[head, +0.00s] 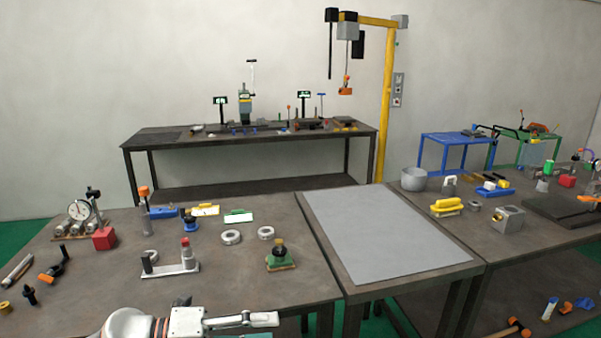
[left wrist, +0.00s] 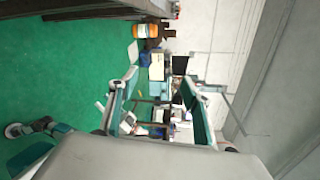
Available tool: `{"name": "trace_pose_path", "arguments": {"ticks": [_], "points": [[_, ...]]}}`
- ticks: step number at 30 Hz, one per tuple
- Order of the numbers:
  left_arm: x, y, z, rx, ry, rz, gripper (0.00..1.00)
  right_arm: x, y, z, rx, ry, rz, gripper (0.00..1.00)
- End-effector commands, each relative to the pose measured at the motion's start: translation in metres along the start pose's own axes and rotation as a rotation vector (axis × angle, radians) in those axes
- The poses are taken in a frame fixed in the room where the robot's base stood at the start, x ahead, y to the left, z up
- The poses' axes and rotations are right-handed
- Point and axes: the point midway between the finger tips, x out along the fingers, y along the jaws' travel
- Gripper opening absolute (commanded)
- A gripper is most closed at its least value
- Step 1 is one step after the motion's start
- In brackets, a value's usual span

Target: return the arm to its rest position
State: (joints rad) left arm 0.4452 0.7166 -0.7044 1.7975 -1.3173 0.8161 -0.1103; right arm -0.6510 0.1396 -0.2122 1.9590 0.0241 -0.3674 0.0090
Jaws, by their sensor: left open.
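My left arm and gripper (head: 262,327) show at the bottom edge of the head view, in front of the left table's front edge and pointing right. One pale finger is clear there; the other is mostly cut off by the frame. In the left wrist view the two teal-lined fingers of the left gripper (left wrist: 163,82) stand wide apart with nothing held between them. My right gripper is in neither view.
The left table (head: 315,285) holds a green-based fixture (head: 281,262), a grey bracket with a red knob (head: 172,265), two rings, a dial gauge (head: 78,210) and a red block (head: 104,238). A grey sheet (head: 385,235) lies bare on the middle table. Green floor (left wrist: 60,80) is open beside the gripper.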

Motion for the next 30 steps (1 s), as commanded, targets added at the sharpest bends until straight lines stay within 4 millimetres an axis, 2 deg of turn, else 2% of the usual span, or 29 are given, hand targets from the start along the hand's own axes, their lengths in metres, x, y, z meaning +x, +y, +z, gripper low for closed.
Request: {"name": "trace_pose_path", "arguments": {"ticks": [1, 3, 5, 8, 11, 14, 17, 21, 25, 27, 30], "points": [[0.009, -0.003, -0.008, -0.091, -0.052, -0.077, 0.48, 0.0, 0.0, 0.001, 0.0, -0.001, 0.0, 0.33], [0.014, -0.007, -0.009, -0.213, -0.137, -0.169, 0.48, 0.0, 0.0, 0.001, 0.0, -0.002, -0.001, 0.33], [0.014, -0.004, -0.008, -0.327, -0.217, -0.236, 0.48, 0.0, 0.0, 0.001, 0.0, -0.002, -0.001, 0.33], [0.007, 0.01, -0.006, -0.526, -0.359, -0.327, 0.48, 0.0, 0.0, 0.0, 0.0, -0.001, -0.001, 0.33], [-0.008, 0.039, -0.007, -0.739, -0.512, -0.389, 0.48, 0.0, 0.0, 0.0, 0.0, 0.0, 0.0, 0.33], [-0.027, 0.081, -0.018, -0.961, -0.671, -0.421, 0.48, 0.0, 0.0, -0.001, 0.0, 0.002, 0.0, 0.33], [-0.049, 0.131, -0.043, -1.19, -0.832, -0.426, 0.48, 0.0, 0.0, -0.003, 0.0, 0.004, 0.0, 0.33], [-0.08, 0.2, -0.099, -1.491, -1.037, -0.393, 0.48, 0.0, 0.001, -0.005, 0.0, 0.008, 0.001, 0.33], [-0.099, 0.241, -0.151, -1.695, -1.167, -0.349, 0.48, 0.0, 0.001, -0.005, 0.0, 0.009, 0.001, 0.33], [-0.106, 0.255, -0.173, -1.77, -1.212, -0.33, 0.48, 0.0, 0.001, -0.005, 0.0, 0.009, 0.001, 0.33], [-0.112, 0.267, -0.194, -1.836, -1.253, -0.309, 0.48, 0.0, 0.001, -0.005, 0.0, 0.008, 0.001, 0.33]]}}
